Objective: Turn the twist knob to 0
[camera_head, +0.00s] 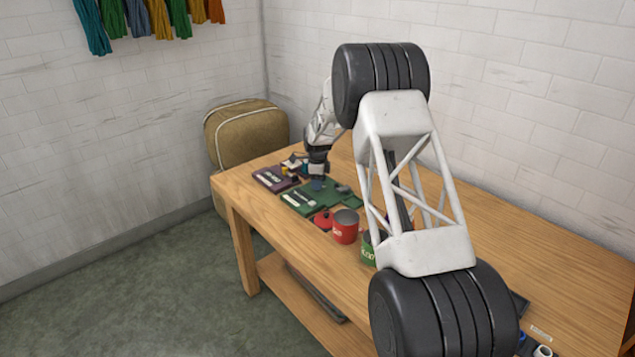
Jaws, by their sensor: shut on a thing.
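My gripper (317,178) points down at the far left part of the wooden table, over a green flat device (306,203). It is shut on a small blue piece at the device's top, which looks like the twist knob. The knob is mostly hidden by my gripper, and its pointer and any numbers are too small to read. A pale label strip shows on the device's front part.
A dark purple box (270,180) lies left of the green device. A red mug (345,226) and a green mug (368,250) stand to its right, near the front edge. A tan padded bag (245,135) is behind the table (258,224). The table's back right is clear.

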